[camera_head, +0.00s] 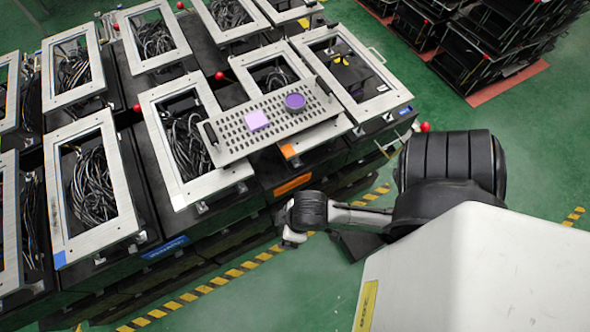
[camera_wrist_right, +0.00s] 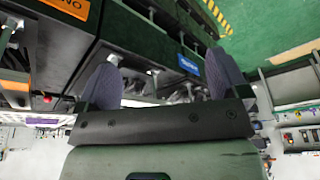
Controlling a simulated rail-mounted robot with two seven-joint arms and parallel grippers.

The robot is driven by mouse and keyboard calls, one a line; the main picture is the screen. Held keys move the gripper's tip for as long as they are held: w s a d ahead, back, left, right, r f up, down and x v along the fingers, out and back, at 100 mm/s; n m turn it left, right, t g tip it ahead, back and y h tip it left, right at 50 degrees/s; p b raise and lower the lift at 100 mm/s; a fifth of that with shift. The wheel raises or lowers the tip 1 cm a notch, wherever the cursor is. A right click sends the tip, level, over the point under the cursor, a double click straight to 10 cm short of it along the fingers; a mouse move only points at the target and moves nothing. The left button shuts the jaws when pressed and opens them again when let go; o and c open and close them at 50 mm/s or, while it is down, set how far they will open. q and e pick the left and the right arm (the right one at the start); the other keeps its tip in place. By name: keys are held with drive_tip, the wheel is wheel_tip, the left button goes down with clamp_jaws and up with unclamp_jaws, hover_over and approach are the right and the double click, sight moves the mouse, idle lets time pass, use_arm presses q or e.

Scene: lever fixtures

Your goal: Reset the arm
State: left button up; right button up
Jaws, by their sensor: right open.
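My right arm (camera_head: 440,195) comes in from the lower right of the head view, folded, with its forearm reaching left beside the cabinets. My right gripper (camera_head: 292,237) hangs low in front of the cabinet row, over the floor, and its fingers are too small to make out there. In the right wrist view my right gripper (camera_wrist_right: 163,80) shows its two dark, greyish-purple fingers spread apart with nothing held between them. The cabinet side with its metal fittings shows beyond the fingers. My left gripper is in neither view.
Black cabinets with open metal frames (camera_head: 93,134) and cable bundles fill the left. A perforated tray (camera_head: 222,148) on top carries a pink block (camera_head: 257,120) and a purple round piece (camera_head: 295,102). Black racks (camera_head: 480,50) stand far right. Green floor (camera_head: 530,150) is clear between.

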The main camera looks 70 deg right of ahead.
drive_tip(key=shift+s+r, duration=0.35)
drive_tip(key=shift+s, duration=0.55)
wheel_tip(320, 180, up, 21)
drive_tip(key=p, duration=2.1)
drive_tip(key=shift+f, duration=0.15)
